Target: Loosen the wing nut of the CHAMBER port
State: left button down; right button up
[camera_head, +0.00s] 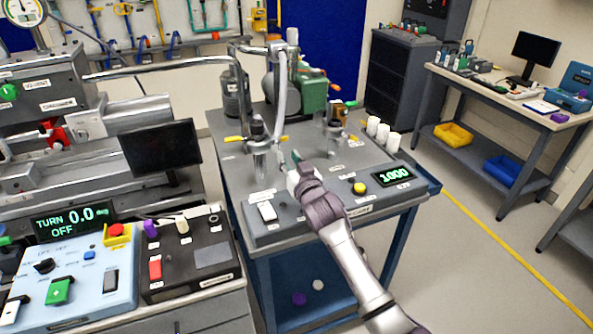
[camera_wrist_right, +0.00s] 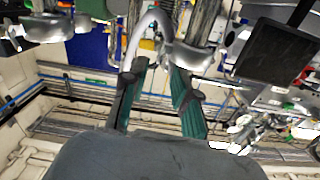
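A steel port (camera_head: 259,160) with a yellow-ended cross handle (camera_head: 240,139) stands at the left of the pump cart's top. A second, similar port (camera_head: 334,140) stands to its right. Small labels lie near both, but I cannot read which is CHAMBER, and no wing nut is clear. My right gripper (camera_head: 291,161) is over the cart, just right of the left port and apart from it. In the wrist view its green-padded fingers (camera_wrist_right: 160,70) are open, with nothing held. A metal port flange (camera_wrist_right: 193,57) and a pale hose (camera_wrist_right: 142,30) show beyond the fingertips. My left gripper is out of view.
A bent hose (camera_head: 281,95) rises behind the left port. A green pump (camera_head: 311,90), white cylinders (camera_head: 383,131) and a display (camera_head: 394,175) reading 1000 crowd the cart. A dark monitor (camera_head: 160,147) stands left. Open floor lies right of the cart.

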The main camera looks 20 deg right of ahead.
jog(key=s, duration=0.5)
jog(key=shift+s+d, duration=0.1)
jog(key=shift+s, duration=0.3)
jog(key=shift+f, duration=0.1)
